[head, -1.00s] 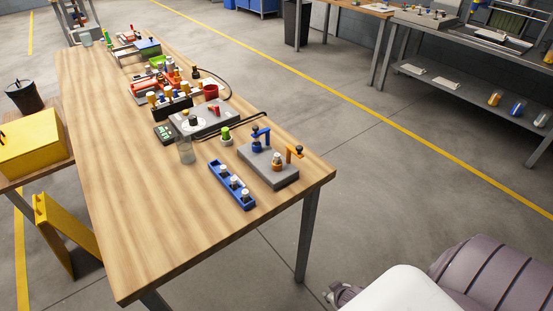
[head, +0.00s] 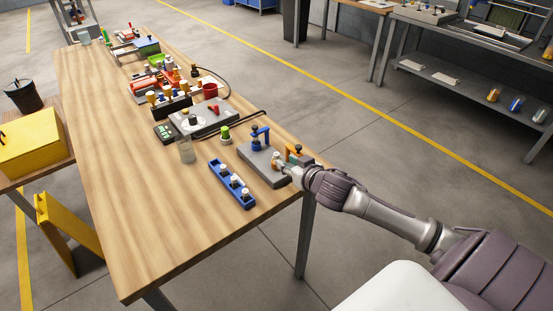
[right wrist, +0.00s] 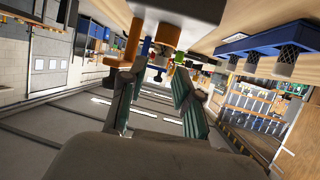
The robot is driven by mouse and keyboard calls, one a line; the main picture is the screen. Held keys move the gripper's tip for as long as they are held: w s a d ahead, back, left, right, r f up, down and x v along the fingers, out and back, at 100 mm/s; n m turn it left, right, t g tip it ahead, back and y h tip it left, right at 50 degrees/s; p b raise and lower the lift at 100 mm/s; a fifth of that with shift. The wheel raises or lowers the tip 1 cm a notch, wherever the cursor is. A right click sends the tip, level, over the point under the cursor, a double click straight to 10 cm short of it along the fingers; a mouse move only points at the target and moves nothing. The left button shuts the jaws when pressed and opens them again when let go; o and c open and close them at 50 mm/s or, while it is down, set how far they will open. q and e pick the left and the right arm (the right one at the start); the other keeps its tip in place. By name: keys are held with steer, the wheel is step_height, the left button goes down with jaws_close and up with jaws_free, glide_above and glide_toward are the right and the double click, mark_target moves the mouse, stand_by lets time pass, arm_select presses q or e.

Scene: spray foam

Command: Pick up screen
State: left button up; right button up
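A blue rack (head: 238,197) holds a row of small grey pieces (head: 246,193) near the table's front edge. In the right wrist view the rack (right wrist: 238,44) is at the upper right, and its pieces look like mesh cylinders (right wrist: 286,60), possibly screens. My right gripper (head: 284,168) is at the grey clamp block (head: 258,164), by its orange clamp (head: 296,152). In the right wrist view the gripper (right wrist: 155,88) has its two green-padded fingers apart with nothing between them. Whether it touches the block is unclear. My left gripper is out of view.
A blue clamp (head: 260,136) stands on the block, with a green-topped piece (head: 225,133) nearby. A clear jar (head: 186,151), a grey device (head: 203,116) and a red cup (head: 210,90) are farther back. The table's left front (head: 140,220) is bare.

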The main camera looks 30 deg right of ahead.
mark_target(278, 157)
steer(key=shift+p+x, duration=0.65)
steer(key=shift+x, duration=2.9)
steer(key=shift+a+r, duration=0.15)
steer(key=shift+r, duration=0.05)
steer(key=shift+c, duration=0.3)
jaws_close()
